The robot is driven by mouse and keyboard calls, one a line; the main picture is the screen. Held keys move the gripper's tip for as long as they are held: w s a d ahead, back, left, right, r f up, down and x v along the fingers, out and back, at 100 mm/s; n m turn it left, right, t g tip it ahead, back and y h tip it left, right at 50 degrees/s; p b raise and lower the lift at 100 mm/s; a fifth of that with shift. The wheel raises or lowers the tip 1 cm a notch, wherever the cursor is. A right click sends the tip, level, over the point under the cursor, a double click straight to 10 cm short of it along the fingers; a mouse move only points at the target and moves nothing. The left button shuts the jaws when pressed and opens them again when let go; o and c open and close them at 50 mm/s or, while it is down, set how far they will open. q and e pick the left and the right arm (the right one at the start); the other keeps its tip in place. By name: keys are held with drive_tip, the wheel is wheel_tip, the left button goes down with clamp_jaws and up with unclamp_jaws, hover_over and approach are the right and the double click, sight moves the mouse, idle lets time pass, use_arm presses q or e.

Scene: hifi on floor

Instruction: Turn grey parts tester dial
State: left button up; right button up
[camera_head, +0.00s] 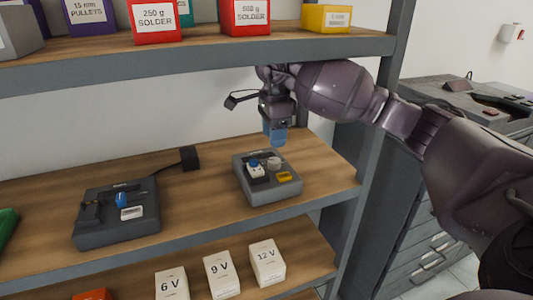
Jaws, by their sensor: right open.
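Two dark grey boxes stand on the middle wooden shelf. The right grey tester (268,187) carries a blue-topped white part, a light round knob (274,163) and a small yellow label. The left grey device (117,217) carries a blue knob (121,199) and a white label, with a cable to a black plug. I cannot tell which one the task names. My right gripper (276,136) points down just above the back of the right tester, its bluish fingers apart and empty. It appears not to touch the tester. My left gripper is not in view.
The upper shelf (200,48) with solder boxes (156,22) hangs close above my right gripper. A grey shelf post (370,120) stands to the right. Boxes marked 6 V, 9 V and 12 V (267,263) sit on the lower shelf.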

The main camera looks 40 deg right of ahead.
sight(274, 160)
drive_tip(key=shift+s+f, duration=0.15)
drive_tip(key=shift+f, duration=3.4)
drive_tip(key=c, duration=0.6)
